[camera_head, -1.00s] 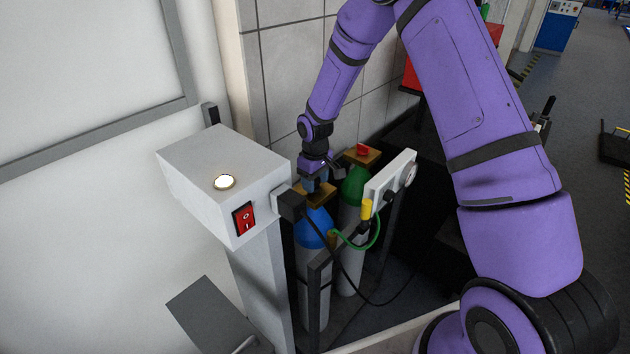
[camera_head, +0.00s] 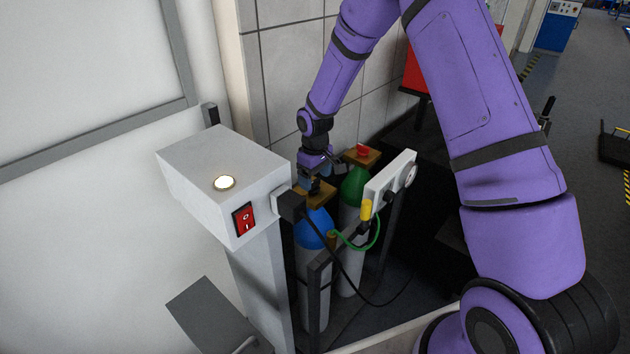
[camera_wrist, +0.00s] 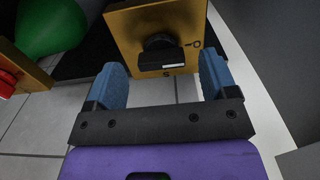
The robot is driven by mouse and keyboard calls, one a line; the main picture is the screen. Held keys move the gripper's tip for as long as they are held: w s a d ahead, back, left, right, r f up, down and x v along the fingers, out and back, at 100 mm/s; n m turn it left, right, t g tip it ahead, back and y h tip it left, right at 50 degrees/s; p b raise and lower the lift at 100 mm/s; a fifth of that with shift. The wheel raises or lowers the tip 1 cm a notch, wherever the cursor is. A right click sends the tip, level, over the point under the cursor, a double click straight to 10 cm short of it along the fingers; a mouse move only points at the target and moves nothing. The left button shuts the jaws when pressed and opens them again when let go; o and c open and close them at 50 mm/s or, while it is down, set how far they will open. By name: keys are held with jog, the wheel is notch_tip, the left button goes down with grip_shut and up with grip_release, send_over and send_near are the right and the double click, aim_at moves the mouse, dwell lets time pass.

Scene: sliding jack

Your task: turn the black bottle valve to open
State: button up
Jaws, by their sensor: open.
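The black bottle valve (camera_wrist: 161,54) is a dark knob with a bar-like handle on the face of a yellow-brown block (camera_wrist: 190,22), with marks "O" and "S" beside it. In the head view the valve (camera_head: 314,187) sits on top of the blue bottle (camera_head: 312,229). My gripper (camera_wrist: 163,72) is open, its two blue fingers spread to the left and right of the valve. The valve lies just beyond the fingertips in the wrist view, and I see no contact. In the head view my gripper (camera_head: 320,170) is at the top of the blue bottle.
A green bottle (camera_head: 354,186) with a red valve (camera_head: 363,150) stands close to the right. A white panel with a gauge (camera_head: 410,174) and hoses is in front. A grey box on a post (camera_head: 215,170) with a red switch stands to the left. A tiled wall is behind.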

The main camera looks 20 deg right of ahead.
notch_tip(320, 180, up, 9)
dwell(0.3)
dwell(0.4)
notch_tip(320, 180, up, 12)
jog(key=r+m+t, duration=0.1)
send_over(315, 183)
jog(key=s+d, duration=0.2)
jog(key=s, duration=0.4)
jog(key=s+d+r+m+t, duration=0.2)
jog(key=s+r, duration=0.6)
jog(key=s+d+r+m+t, duration=0.1)
jog(key=s+r, duration=0.2)
jog(key=s, duration=0.8)
jog(key=s+d+r+m+t, duration=0.1)
jog(key=s+r+m, duration=0.1)
jog(key=s, duration=0.9)
jog(key=shift+s+d+r, duration=0.2)
jog(key=shift+d+r, duration=0.2)
jog(key=shift+r, duration=0.2)
